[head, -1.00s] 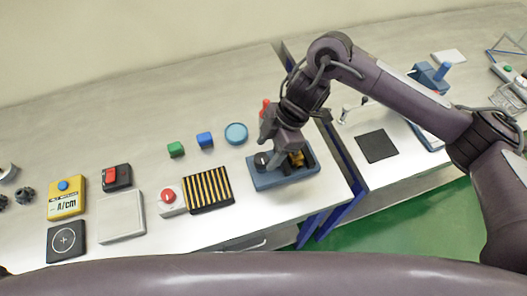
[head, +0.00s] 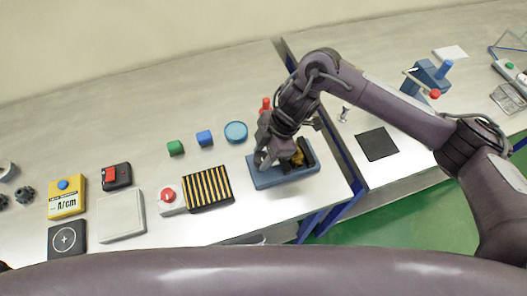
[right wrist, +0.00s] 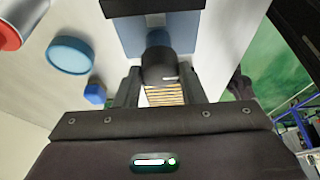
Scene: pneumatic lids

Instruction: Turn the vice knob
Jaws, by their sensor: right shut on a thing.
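The vice has a blue base (head: 287,178) with a dark jaw and a yellow part on top. It lies near the front right end of the left bench. Its black knob (right wrist: 158,66), with a small white mark, sits on the end of a blue part in the right wrist view. My right gripper (head: 262,162) reaches down to the left end of the vice and is shut on the knob, one finger on each side in the right wrist view (right wrist: 160,84). The knob is hidden by the fingers in the head view. My left gripper is not in view.
A red-topped object (head: 265,103) stands behind my gripper. A gap separates the benches.

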